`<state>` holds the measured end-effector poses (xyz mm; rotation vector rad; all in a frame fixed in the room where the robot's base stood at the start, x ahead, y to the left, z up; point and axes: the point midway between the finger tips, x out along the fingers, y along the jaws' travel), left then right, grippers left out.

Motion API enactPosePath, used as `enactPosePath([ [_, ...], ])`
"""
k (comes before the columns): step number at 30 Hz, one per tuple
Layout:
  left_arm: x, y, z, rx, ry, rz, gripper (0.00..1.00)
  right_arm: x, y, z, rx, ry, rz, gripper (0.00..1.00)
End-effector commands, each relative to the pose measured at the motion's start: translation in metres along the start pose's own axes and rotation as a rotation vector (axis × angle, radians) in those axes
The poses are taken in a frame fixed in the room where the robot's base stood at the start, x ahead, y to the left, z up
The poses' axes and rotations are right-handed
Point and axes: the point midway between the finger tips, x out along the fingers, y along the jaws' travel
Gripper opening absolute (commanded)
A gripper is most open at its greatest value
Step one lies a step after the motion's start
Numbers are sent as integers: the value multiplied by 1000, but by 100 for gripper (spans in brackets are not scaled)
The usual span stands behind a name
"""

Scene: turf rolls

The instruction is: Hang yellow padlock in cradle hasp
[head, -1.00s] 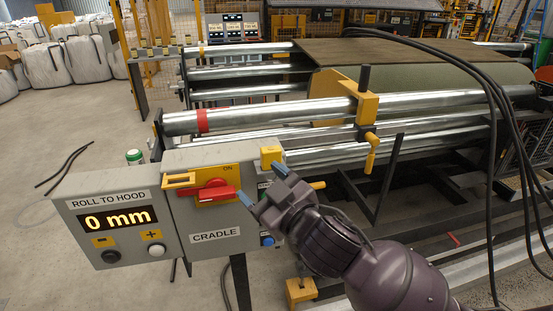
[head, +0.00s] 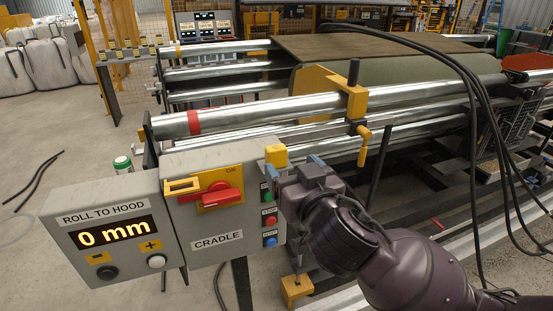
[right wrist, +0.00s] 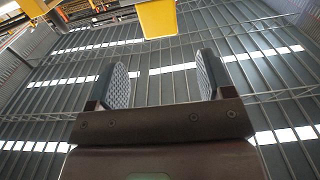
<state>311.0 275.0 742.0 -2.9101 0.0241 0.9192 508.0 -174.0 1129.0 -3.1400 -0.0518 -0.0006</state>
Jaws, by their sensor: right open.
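A yellow block (head: 276,154), which looks like the padlock, is at the top right corner of the grey cradle box (head: 183,158). Its shackle cannot be made out. On the box front are a red rotary handle (head: 217,196) and a yellow hasp-like bracket (head: 182,187) to its left. My right gripper (head: 294,164) is open and empty at the box's right edge, its fingers pointing up, close below and beside the yellow block. In the right wrist view the yellow block (right wrist: 157,18) shows beyond the open fingertips (right wrist: 165,75), between them in the picture. My left gripper is out of view.
A display box (head: 110,212) reading 0 mm adjoins the cradle box on the left. Buttons (head: 268,219) line the box's right side, partly near my gripper. Steel rollers (head: 260,112) and a yellow clamp (head: 354,100) stand behind. Black cables (head: 480,120) hang at right.

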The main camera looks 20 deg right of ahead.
Motion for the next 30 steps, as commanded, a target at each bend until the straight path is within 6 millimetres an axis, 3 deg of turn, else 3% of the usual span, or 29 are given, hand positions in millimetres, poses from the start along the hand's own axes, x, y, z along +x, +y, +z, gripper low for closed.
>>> enactPosePath([
  [3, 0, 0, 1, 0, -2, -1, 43, 17, 0, 0, -3, 0, 0, 74],
  [14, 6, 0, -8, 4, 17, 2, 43, 41, 0, 0, -4, 1, -1, 74],
  [22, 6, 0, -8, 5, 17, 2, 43, 74, -1, 0, -4, 0, 0, 74],
  [30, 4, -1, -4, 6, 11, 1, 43, 83, -1, 0, -2, -1, 0, 74],
])
